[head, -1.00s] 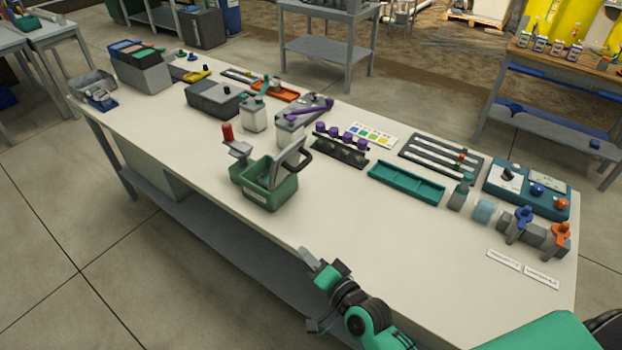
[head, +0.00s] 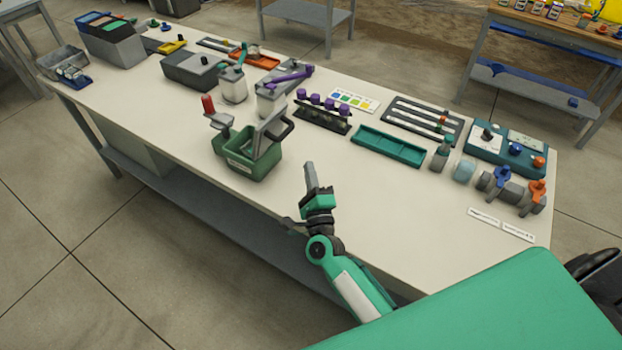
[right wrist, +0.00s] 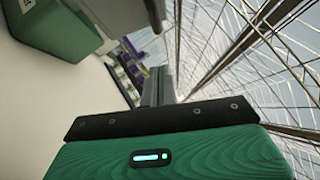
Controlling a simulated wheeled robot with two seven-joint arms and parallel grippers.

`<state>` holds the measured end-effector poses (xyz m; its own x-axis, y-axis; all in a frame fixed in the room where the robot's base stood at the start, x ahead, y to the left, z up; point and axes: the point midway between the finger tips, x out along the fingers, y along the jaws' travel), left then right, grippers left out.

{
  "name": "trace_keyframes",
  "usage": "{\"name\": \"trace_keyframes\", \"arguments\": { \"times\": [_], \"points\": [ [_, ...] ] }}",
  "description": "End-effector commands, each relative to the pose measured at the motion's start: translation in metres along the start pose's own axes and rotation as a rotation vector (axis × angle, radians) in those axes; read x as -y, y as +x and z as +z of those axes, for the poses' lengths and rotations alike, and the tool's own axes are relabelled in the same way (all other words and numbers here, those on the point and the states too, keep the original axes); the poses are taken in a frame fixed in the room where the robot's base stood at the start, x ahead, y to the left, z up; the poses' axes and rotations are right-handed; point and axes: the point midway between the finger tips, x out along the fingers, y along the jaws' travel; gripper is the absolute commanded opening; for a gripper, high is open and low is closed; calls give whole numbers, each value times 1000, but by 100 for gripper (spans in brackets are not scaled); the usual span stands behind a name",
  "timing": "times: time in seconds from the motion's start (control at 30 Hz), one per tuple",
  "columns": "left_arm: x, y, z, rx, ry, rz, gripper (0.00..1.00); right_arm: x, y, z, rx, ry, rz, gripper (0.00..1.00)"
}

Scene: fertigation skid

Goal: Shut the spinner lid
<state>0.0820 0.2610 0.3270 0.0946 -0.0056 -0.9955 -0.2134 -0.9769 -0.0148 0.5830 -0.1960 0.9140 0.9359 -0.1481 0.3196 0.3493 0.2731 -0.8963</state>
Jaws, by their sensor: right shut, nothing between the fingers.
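The spinner (head: 250,165) is a green box near the front edge of the table. Its grey lid (head: 268,133) stands raised and tilted, with a dark loop handle on its right side. A red-topped crank (head: 210,110) stands at its left. My right gripper (head: 311,176) is shut and empty, fingers pointing up in the picture, to the right of the spinner and apart from it. In the right wrist view the shut fingers (right wrist: 160,88) are at the middle, and the green box (right wrist: 62,24) is at top left with part of the grey lid (right wrist: 128,12). My left gripper is out of view.
Behind the spinner are white bottles (head: 233,85), a rack of purple-capped vials (head: 322,112) and a teal tray (head: 388,147). Valves with blue and orange handles (head: 512,190) stand at right. The tabletop right of the spinner (head: 400,205) is clear.

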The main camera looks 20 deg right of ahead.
Motion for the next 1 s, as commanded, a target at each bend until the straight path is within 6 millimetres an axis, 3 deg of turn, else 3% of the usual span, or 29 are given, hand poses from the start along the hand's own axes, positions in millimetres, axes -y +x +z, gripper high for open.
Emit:
{"name": "trace_keyframes", "arguments": {
  "times": [0.07, 0.2, 0.4, 1.0],
  "points": [
    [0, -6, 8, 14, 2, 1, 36, 4, 19, 1, 0, -1, -2, 0],
    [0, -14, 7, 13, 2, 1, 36, 3, 45, 1, 0, -1, -1, 0],
    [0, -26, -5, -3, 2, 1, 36, 2, 67, 20, 0, 1, 1, 0],
    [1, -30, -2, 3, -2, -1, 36, 1, 76, 28, 0, -3, 2, 0]
  ]
}}
